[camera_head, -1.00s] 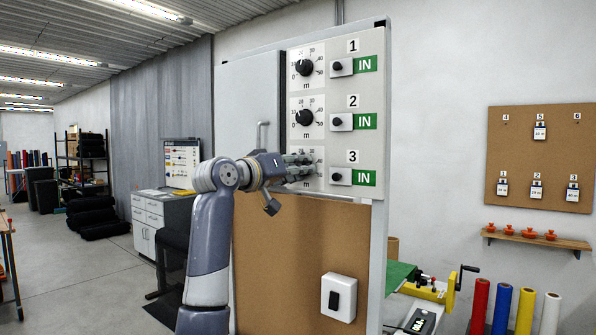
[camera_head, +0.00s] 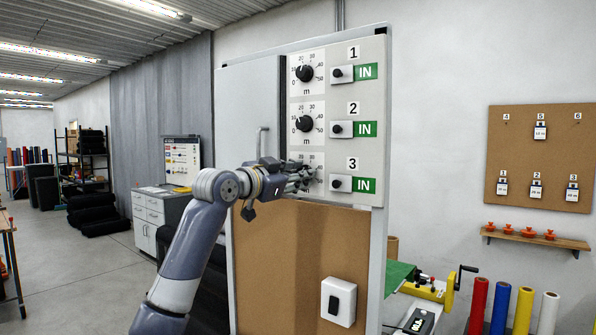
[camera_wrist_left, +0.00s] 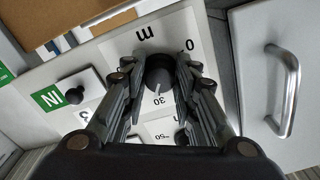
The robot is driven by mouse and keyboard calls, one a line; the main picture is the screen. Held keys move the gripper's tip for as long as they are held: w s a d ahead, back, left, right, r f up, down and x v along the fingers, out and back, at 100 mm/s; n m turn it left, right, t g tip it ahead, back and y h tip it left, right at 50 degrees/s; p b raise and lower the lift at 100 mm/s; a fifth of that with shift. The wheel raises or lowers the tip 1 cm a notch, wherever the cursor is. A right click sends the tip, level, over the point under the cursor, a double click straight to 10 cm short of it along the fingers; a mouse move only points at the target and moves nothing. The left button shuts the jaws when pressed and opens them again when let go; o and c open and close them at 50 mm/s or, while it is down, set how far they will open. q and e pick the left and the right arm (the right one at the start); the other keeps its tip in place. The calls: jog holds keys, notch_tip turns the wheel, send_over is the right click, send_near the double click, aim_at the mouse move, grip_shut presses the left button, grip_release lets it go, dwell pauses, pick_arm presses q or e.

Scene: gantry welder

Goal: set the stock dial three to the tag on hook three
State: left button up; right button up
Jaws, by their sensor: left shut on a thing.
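Stock dial three is the lowest dial on the grey panel (camera_head: 375,100). Its scale plate (camera_head: 307,158) shows only in part behind my left gripper (camera_head: 308,178). In the left wrist view the black dial knob (camera_wrist_left: 159,72) sits between the fingers of my left gripper (camera_wrist_left: 160,90), which is shut on it. The knob's light pointer line faces the side of the "30" mark. The tag on hook three (camera_head: 573,192) hangs at the lower right of the cork board (camera_head: 555,150); its writing is too small to read. My right gripper is not in view.
Dial one (camera_head: 305,73) and dial two (camera_head: 305,123) are above. A black knob (camera_head: 337,184) with a green IN label (camera_head: 364,185) is right of dial three. A door handle (camera_head: 262,142) stands out close to the left gripper.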

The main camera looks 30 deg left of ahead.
pick_arm(q)
jog(key=shift+f+m+p, duration=0.1)
jog(key=shift+m+p, duration=1.5)
jog(key=shift+m, duration=1.4)
jog(key=o, duration=1.1)
jog(key=shift+a, duration=0.1)
jog(key=shift+s+a, duration=0.2)
jog(key=shift+s, duration=2.75)
jog(key=shift+s+a, duration=0.2)
jog(key=shift+s, duration=2.75)
